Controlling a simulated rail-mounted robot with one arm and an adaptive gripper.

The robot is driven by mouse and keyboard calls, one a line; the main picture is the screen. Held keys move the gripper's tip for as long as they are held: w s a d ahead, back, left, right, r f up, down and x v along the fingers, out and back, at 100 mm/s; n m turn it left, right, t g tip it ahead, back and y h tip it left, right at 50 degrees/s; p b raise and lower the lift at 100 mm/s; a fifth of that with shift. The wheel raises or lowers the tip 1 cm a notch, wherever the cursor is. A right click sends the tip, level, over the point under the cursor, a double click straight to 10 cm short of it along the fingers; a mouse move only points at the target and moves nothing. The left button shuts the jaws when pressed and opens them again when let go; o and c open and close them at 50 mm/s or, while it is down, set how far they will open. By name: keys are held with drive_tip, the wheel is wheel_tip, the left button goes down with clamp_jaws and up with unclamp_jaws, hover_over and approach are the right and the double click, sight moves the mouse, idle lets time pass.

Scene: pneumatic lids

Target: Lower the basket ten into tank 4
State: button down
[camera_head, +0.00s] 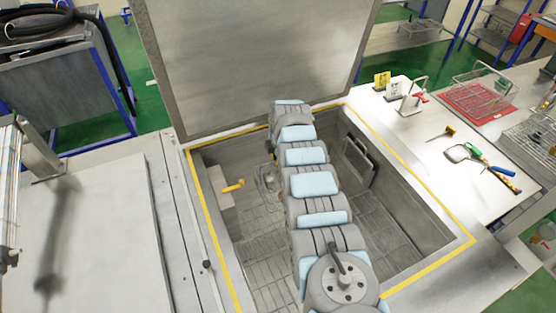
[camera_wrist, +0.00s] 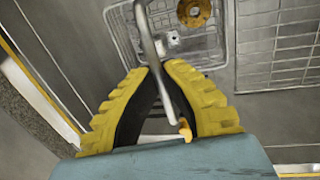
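The open tank (camera_head: 213,212) has a yellow-edged rim and a grey interior with grated panels on its floor. My arm reaches down into it, and my gripper is hidden in the head view. In the wrist view my gripper (camera_wrist: 162,68) has its yellow fingers closed around the metal handle (camera_wrist: 149,38) of a wire basket (camera_wrist: 122,35). The basket is below the fingers and holds a yellow round part and a small white piece. Part of the basket shows left of my arm in the head view (camera_head: 266,180). No basket or tank number is readable.
The raised lid (camera_head: 250,60) stands behind the tank. A yellow lever (camera_head: 233,186) sticks out from the left inner wall. The right bench (camera_head: 440,120) holds number cards, tools, a red mat (camera_head: 478,103) and another wire basket (camera_head: 487,87). A closed flat cover (camera_head: 100,220) lies left.

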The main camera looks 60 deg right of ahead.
sight(279, 193)
drive_tip(key=shift+f+b, duration=11)
drive_tip(key=shift+f, duration=0.2)
drive_tip(key=shift+f+b, duration=0.55)
drive_tip(key=c, duration=1.2)
unclamp_jaws()
drive_tip(key=shift+d, duration=0.1)
drive_tip(key=shift+o, duration=0.2)
drive_tip(key=shift+r, duration=0.2)
